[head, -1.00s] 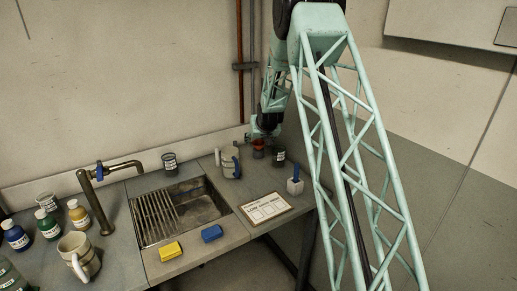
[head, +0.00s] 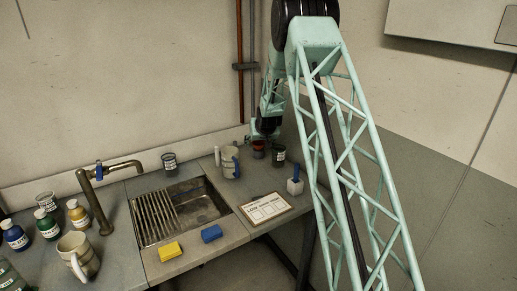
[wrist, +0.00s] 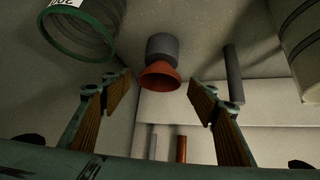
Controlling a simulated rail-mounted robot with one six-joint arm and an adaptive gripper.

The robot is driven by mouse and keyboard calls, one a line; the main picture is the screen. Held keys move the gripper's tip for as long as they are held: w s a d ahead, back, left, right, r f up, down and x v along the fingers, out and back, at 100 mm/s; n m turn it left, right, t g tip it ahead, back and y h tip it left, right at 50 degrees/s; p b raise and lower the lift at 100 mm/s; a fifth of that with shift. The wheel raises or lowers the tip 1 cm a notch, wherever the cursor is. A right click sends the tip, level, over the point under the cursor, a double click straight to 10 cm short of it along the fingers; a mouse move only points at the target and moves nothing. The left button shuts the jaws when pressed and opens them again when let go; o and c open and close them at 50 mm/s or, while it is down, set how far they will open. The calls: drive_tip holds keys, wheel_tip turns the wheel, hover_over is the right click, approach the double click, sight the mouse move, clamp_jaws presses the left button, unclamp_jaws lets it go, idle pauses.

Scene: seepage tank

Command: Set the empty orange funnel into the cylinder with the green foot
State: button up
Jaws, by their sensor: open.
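The orange funnel (wrist: 160,76) is near the middle of the wrist view, against a short grey cylindrical piece (wrist: 163,47). My gripper (wrist: 160,93) is open, with one finger on each side of the funnel's line and a gap to both. Nothing is between the pads. In the head view the funnel (head: 258,147) is a small reddish shape at the counter's back right corner, just under my gripper (head: 262,136). I cannot make out a cylinder with a green foot; a clear vessel with a green rim (wrist: 78,52) shows at the wrist view's upper left.
A jar (head: 279,156) stands right of the funnel, and a beige mug (head: 230,162) and thin pale rod (head: 217,156) left. A blue-handled block (head: 295,181) and framed card (head: 266,208) lie nearer. The sink (head: 178,212) is further left. Walls close off the corner.

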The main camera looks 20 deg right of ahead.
sight(258, 143)
drive_tip(key=shift+x, duration=1.7)
drive_tip(key=shift+d, duration=0.1)
drive_tip(key=c, duration=0.8)
